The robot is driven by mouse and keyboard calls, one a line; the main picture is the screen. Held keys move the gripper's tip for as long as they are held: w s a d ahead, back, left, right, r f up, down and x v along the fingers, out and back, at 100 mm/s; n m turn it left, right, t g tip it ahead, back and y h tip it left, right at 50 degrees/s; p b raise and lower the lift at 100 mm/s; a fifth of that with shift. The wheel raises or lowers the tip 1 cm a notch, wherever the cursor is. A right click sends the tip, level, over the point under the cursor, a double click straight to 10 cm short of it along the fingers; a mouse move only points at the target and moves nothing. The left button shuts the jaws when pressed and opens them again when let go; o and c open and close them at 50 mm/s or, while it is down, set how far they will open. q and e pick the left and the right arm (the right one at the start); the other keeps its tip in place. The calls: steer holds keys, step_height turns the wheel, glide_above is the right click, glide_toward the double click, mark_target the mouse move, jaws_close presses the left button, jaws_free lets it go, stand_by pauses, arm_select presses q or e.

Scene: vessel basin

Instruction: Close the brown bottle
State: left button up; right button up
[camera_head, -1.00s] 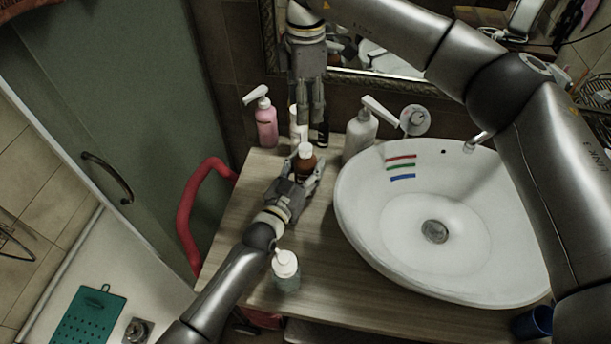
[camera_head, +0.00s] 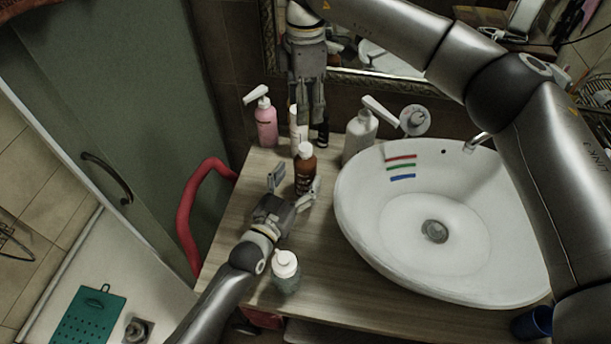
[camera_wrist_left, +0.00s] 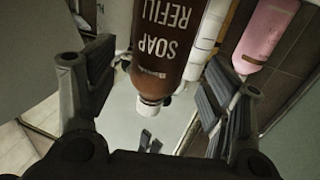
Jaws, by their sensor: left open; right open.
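The brown bottle (camera_head: 305,176) stands upright on the wooden counter, left of the basin, with a white cap (camera_head: 305,150) on its top. In the left wrist view the brown bottle (camera_wrist_left: 165,50) appears upside down, its label reading SOAP REFILL, with the white cap (camera_wrist_left: 149,107) below. My left gripper (camera_head: 294,184) is open just in front of the bottle, its fingers apart and clear of it. My right gripper (camera_head: 311,112) points down behind and above the bottle, open, its fingers close together in this view.
A pink pump bottle (camera_head: 265,122), a white bottle (camera_head: 298,130) and a white pump bottle (camera_head: 361,135) stand at the back. A greenish bottle (camera_head: 286,272) stands near my left arm. The white basin (camera_head: 365,245) fills the right side.

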arm_select(q)
steer(key=v, duration=0.7)
stand_by(0.4)
